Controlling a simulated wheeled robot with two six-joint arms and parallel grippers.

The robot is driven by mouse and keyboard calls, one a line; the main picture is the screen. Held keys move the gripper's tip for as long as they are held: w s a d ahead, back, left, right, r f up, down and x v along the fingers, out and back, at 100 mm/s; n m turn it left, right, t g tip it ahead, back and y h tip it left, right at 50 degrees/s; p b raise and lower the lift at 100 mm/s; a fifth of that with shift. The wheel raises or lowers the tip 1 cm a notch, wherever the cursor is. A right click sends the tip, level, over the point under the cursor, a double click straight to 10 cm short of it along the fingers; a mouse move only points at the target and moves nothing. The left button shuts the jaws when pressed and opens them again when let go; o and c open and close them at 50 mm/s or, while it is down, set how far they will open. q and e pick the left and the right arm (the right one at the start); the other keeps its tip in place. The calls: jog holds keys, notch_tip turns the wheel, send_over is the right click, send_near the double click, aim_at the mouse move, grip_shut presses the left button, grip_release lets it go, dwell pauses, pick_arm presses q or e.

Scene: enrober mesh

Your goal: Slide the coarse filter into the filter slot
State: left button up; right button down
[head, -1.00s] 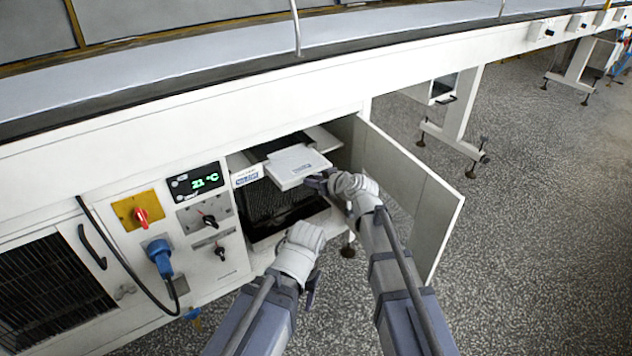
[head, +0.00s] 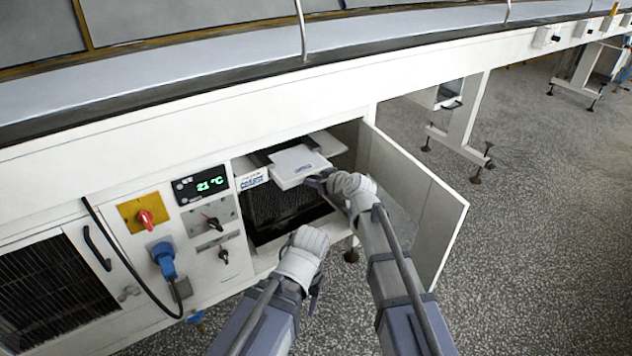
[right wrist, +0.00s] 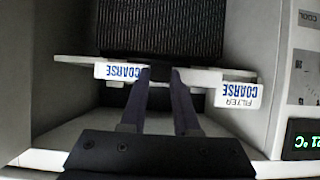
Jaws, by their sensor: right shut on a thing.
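The coarse filter (head: 297,160) is a flat white panel with a blue-lettered label on its front edge, at the upper part of the open cabinet. It shows edge-on in the right wrist view with its COARSE label (right wrist: 116,71). My right gripper (head: 322,181) is shut on its front edge; the fingers show in the right wrist view (right wrist: 161,78). The FILTER COARSE label (head: 252,180) marks the slot on the cabinet frame, left of the filter. The filter hides most of the slot, so its insertion depth is unclear. My left gripper (head: 316,284) is low before the cabinet, fingers mostly hidden.
The open cabinet door (head: 415,200) stands just right of my right arm. A dark mesh (head: 275,205) fills the cabinet below the filter. A control panel with a green 21 °C display (head: 201,184), knobs and a blue plug (head: 164,260) is at the left.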

aim_at(297, 163)
jog(key=shift+w+a, duration=1)
jog(key=shift+w, duration=0.4)
jog(key=shift+w+a, duration=1)
jog(key=shift+w, duration=0.35)
jog(key=shift+w+a, duration=1)
jog(key=shift+w, duration=0.4)
jog(key=c, duration=0.6)
grip_release()
jog(key=shift+o, duration=0.2)
jog(key=shift+s+r, duration=0.1)
jog(key=shift+s, duration=0.05)
jog(key=p+v, duration=0.3)
jog(key=v, duration=0.4)
jog(key=shift+s+d+r+p, duration=0.15)
jog(key=shift+s+d+p, duration=0.1)
jog(key=shift+p, duration=0.15)
